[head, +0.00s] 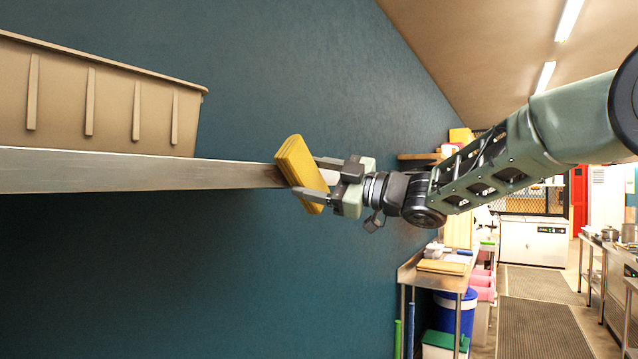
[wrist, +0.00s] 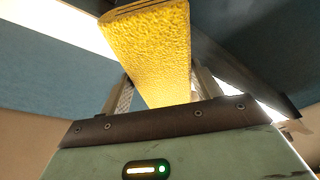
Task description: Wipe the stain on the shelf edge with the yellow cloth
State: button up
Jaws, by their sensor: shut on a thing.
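A folded yellow cloth (head: 297,166) is held in my gripper (head: 316,178), at the right end of the metal shelf edge (head: 130,172). The cloth is tilted, its top leaning left, and it overlaps the shelf's end in the head view. I cannot tell for certain whether it presses on the edge. In the wrist view the yellow cloth (wrist: 150,50) stands between the two fingers (wrist: 160,95) and hides part of what lies beyond.
A tan ribbed bin (head: 100,95) stands on the shelf at the left. A blue wall (head: 300,70) runs behind the shelf. Lower right, a metal side table (head: 440,275) holds several items, with a blue bin (head: 455,310) beneath. Space below the shelf looks clear.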

aim_at(264, 173)
jog(key=shift+s+a+b, duration=0.75)
jog(key=shift+s+a, duration=0.2)
jog(key=shift+s, duration=0.3)
jog(key=shift+s+a+b, duration=0.8)
jog(key=shift+s+a, duration=0.15)
jog(key=shift+s, duration=0.3)
jog(key=shift+s+a+b, duration=0.75)
jog(key=shift+s+a, duration=0.2)
jog(key=shift+s, duration=0.3)
jog(key=s+d+b, duration=0.1)
jog(key=s+d, duration=0.2)
jog(key=d, duration=0.1)
jog(key=shift+s+d, duration=0.3)
jog(key=shift+d, duration=0.1)
jog(key=shift+s+d+b, duration=0.35)
jog(key=shift+s+d, duration=0.55)
jog(key=shift+d, duration=0.3)
